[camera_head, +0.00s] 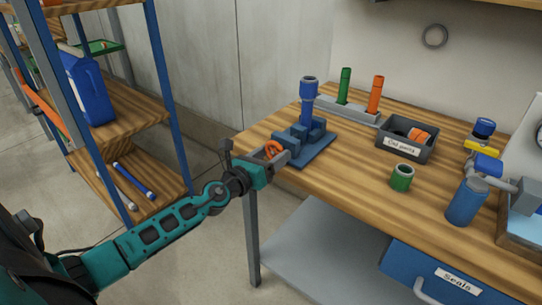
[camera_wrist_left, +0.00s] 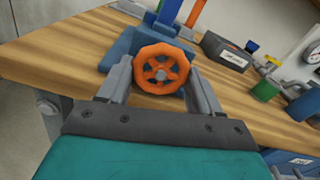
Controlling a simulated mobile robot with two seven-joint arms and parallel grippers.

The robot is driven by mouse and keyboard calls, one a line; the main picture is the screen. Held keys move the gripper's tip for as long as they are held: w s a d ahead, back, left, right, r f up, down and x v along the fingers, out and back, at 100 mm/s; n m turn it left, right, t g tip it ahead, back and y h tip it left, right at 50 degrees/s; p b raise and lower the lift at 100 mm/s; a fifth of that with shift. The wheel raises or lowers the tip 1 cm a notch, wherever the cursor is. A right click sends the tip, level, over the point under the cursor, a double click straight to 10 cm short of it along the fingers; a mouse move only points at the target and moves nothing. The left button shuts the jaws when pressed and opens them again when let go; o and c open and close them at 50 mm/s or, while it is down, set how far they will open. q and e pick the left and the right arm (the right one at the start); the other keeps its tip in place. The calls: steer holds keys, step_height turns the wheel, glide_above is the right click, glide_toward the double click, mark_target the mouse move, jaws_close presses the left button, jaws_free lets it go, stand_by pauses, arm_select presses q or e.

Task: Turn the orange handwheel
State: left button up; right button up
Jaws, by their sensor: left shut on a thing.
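The orange handwheel (camera_wrist_left: 161,69) is a small spoked wheel on the near side of a blue valve block (camera_head: 303,131). In the head view the handwheel (camera_head: 274,147) is partly covered by my gripper. My left gripper (camera_wrist_left: 157,82) comes in from the left over the table's edge and is shut on the handwheel, with one finger on each side of its rim. The left gripper (camera_head: 276,155) also shows in the head view at the table's left corner. My right gripper is in neither view.
A blue upright pipe (camera_head: 308,98) rises from the valve block. Behind it, a grey rack (camera_head: 352,113) holds a green and an orange tube. A grey parts box (camera_head: 406,151), a green ring (camera_head: 401,178) and a blue bottle (camera_head: 466,202) stand to the right. Shelving (camera_head: 150,110) is at left.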

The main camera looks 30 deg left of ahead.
arm_select(q)
steer(key=n, duration=0.4)
steer(key=shift+d+n, duration=0.1)
steer(key=shift+n, duration=0.3)
steer(key=o, duration=1.1)
steer(key=shift+c, duration=0.2)
